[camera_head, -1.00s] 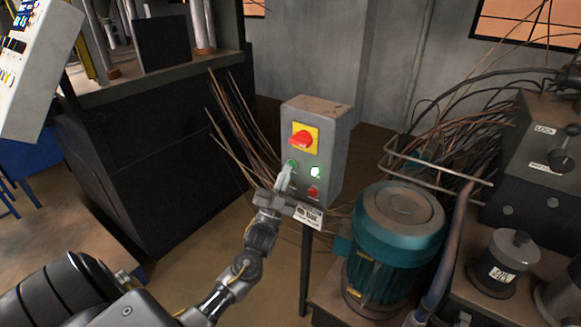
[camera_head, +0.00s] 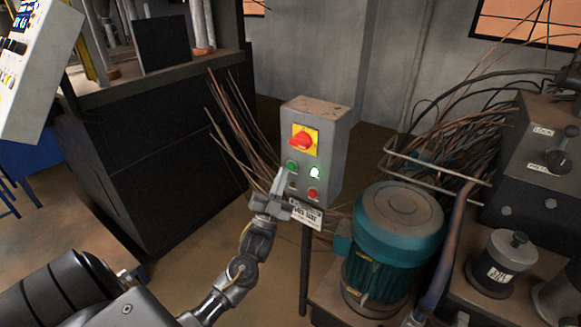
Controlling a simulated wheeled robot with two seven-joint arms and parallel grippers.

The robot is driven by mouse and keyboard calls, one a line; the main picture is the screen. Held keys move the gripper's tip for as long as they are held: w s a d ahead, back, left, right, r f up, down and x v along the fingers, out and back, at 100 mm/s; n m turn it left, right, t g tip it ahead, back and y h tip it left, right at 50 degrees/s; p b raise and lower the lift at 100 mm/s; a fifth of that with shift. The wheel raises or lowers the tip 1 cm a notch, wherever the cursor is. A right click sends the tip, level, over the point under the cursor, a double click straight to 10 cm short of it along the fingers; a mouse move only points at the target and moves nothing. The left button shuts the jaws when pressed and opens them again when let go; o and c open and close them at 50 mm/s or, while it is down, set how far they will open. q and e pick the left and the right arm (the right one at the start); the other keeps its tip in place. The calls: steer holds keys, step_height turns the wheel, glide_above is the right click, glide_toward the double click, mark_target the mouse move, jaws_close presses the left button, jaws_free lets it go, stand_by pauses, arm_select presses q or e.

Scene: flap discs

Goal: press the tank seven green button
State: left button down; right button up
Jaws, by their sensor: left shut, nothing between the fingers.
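A grey control box (camera_head: 332,150) stands on a dark post in the middle of the head view. My right gripper is not in view.
A large black cabinet (camera_head: 150,160) fills the left.

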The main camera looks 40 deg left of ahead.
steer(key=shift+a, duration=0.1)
